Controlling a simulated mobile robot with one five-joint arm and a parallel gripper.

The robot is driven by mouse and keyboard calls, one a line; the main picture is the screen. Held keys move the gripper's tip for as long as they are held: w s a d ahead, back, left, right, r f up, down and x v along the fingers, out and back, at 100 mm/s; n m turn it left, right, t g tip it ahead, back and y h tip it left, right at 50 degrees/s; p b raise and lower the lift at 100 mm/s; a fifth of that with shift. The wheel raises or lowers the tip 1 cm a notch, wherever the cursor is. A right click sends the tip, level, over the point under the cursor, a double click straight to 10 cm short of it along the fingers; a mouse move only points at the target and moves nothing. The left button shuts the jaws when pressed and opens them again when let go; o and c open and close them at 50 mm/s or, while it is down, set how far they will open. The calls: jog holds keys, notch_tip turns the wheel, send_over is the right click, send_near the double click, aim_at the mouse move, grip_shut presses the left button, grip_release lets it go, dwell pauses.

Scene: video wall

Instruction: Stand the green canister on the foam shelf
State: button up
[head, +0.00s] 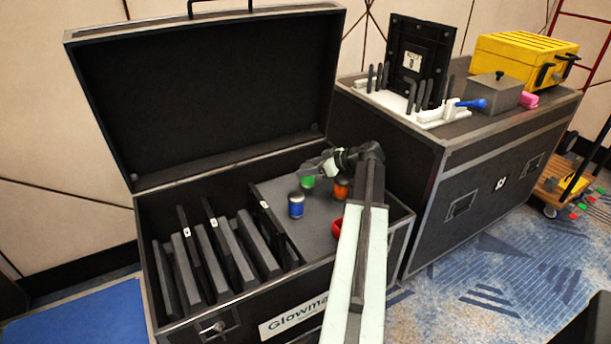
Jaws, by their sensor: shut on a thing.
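The green canister (308,182) is at the back of the grey foam shelf (272,190), inside the open black flight case. My gripper (312,171) is shut on the green canister, reaching it from the right and partly covering its top. The canister looks roughly upright, low at the foam; I cannot tell whether its base touches. A blue canister (296,205) with a grey lid stands on the foam to the front left of it. An orange canister (341,189) is to the right, partly hidden by my arm.
A red thing (337,227) lies near the front of the foam, partly behind my arm. Upright black panels (205,250) fill the case's left side. The raised lid (210,95) stands behind. A second case (480,170) at right bears tools and boxes.

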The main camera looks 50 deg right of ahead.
jog(key=shift+w+d+f, duration=0.1)
jog(key=shift+w+d, duration=0.3)
jog(key=shift+w, duration=0.2)
jog(key=shift+w+d+f, duration=0.1)
jog(key=shift+w+d, duration=0.25)
jog(key=shift+w, duration=0.25)
notch_tip(320, 180, down, 4)
jog(key=b, duration=0.4)
jog(key=shift+r, duration=0.3)
jog(key=shift+f, duration=0.15)
jog(key=o, duration=1.5)
